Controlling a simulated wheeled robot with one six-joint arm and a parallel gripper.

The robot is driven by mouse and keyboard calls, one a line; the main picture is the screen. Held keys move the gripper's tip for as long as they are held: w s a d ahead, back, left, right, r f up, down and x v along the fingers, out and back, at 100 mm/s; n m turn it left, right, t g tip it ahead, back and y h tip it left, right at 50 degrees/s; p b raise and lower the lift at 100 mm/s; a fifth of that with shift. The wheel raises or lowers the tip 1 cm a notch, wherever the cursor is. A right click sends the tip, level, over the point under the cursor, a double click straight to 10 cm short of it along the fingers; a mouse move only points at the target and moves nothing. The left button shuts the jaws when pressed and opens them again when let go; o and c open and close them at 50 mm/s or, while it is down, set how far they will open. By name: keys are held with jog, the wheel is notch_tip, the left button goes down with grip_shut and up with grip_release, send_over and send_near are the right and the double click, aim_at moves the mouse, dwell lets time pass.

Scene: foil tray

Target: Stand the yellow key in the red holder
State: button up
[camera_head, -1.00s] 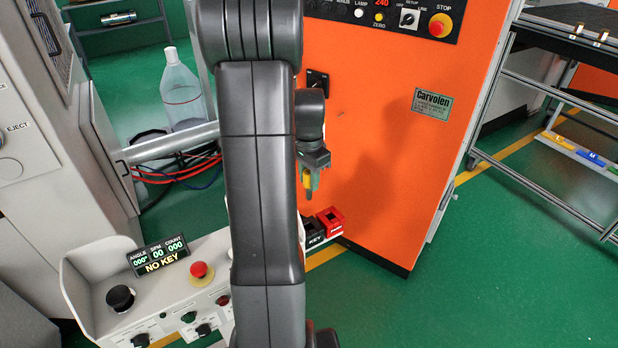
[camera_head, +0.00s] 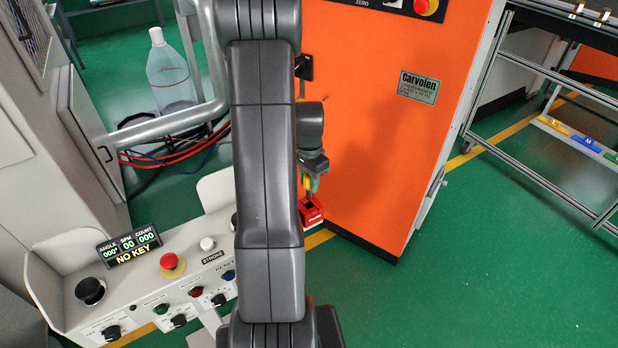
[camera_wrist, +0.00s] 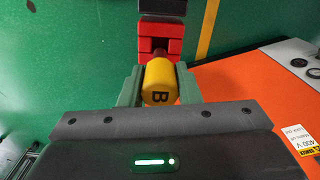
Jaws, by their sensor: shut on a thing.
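My gripper (camera_head: 314,180) is shut on the yellow key (camera_head: 307,184), which points downward. In the wrist view, the key (camera_wrist: 159,78) shows its rounded yellow end marked "B" between the two green fingers. The red holder (camera_head: 312,214) is just below the key in the head view. In the wrist view, the red holder (camera_wrist: 160,30) lies just beyond the key, and the key hides its near part. I cannot tell whether the key's lower end touches the holder or is above it.
A black holder (camera_wrist: 162,6) adjoins the red one. The control panel's display (camera_head: 130,248) reads "NO KEY", near a red stop button (camera_head: 172,265). The orange machine (camera_head: 375,130) stands close on the right.

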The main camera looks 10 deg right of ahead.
aim_at(309, 199)
jog(key=shift+f+b, duration=1.95)
jog(key=shift+f, duration=1.05)
jog(key=o, duration=1.1)
jog(key=shift+c, duration=0.2)
notch_tip(309, 199, up, 14)
jog(key=shift+f+b, duration=0.1)
jog(key=shift+b, duration=0.35)
notch_tip(309, 199, down, 14)
jog(key=shift+p, duration=0.5)
jog(key=shift+w+r+p, duration=0.1)
jog(key=shift+r+p, duration=0.4)
jog(key=shift+r, duration=0.55)
